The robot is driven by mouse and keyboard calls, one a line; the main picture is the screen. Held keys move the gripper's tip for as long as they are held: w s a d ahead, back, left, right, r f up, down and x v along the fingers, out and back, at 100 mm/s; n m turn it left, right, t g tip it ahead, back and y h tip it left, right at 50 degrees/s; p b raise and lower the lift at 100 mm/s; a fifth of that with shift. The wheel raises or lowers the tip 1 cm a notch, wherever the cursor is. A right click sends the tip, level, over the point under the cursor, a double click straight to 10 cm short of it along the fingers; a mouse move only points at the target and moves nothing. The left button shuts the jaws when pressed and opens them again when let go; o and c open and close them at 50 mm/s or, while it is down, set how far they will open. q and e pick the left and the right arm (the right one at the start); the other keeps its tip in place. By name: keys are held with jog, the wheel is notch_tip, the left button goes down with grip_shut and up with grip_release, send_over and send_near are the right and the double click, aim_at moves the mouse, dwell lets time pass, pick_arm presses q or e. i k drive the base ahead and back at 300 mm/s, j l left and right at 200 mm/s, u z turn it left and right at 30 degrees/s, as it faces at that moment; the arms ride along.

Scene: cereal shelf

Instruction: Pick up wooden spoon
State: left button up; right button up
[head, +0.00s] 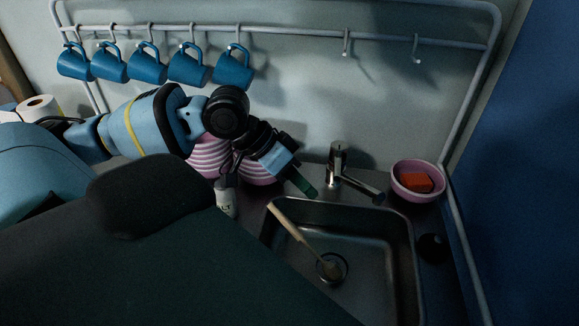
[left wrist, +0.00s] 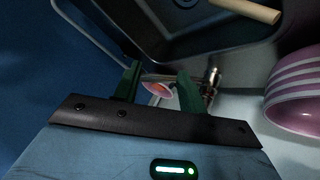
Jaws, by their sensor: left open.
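The wooden spoon (head: 295,233) leans in the metal sink (head: 375,211). Its bowl is down by the drain and its handle rises to the sink's left rim. In the left wrist view, part of the spoon's handle (left wrist: 248,10) shows at the top edge; the rest is cut off. My left gripper (head: 307,188) is above the counter by the sink's back left corner, just behind the handle end and apart from it. In the left wrist view, the green fingers of this gripper (left wrist: 158,86) are spread with nothing held between them. My right gripper is out of view.
A faucet (head: 338,160) stands behind the sink, close to my left gripper. A pink bowl (head: 418,182) with an orange-red sponge (head: 414,182) sits at the back right. Pink striped bowls (head: 208,158) and a salt shaker (head: 226,202) are to the left. Several blue mugs (head: 148,66) hang above.

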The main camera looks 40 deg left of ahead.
aim_at(331, 270)
jog(key=k, duration=1.5)
